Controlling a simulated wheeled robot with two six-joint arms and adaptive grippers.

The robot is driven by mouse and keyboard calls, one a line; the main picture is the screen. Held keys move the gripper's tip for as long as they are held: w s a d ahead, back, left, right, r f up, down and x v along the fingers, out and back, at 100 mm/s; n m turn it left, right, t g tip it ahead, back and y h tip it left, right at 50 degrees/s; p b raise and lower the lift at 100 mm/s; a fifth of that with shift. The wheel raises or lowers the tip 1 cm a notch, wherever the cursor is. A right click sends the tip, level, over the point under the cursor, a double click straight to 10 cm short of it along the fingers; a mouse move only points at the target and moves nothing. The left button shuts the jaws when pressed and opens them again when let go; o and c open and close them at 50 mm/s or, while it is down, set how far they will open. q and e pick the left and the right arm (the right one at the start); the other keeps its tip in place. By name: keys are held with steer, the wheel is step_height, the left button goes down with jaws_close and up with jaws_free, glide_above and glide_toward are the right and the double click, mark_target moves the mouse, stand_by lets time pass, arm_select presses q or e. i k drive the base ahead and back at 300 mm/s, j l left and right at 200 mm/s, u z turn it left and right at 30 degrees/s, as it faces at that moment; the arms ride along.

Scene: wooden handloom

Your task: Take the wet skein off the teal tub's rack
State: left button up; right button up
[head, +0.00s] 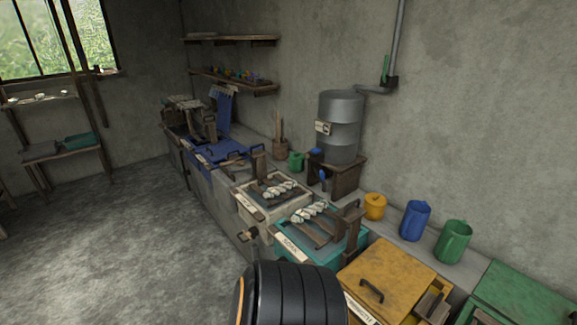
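The teal tub (351,251) stands in the row along the wall, right of the picture's middle, with a pale label on its front. A dark wooden rack (324,231) lies across its top. A pale twisted skein (308,212) rests on the rack's far-left part. I cannot tell from its look whether it is wet. Neither of my grippers is in view. A black ribbed part, which looks like my own arm, fills the bottom middle and stands in front of the teal tub's near side.
A cream tub (246,210) with another pale skein (280,190) on its rack adjoins behind. A yellow lidded box (388,268) and a green one (525,295) are nearer. A metal drum (341,128), an orange pot (375,206), blue jug (415,220) and green jug (453,241) stand behind. Floor at left is clear.

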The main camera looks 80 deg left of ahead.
mark_target(298, 216)
steer(key=u, duration=2.5)
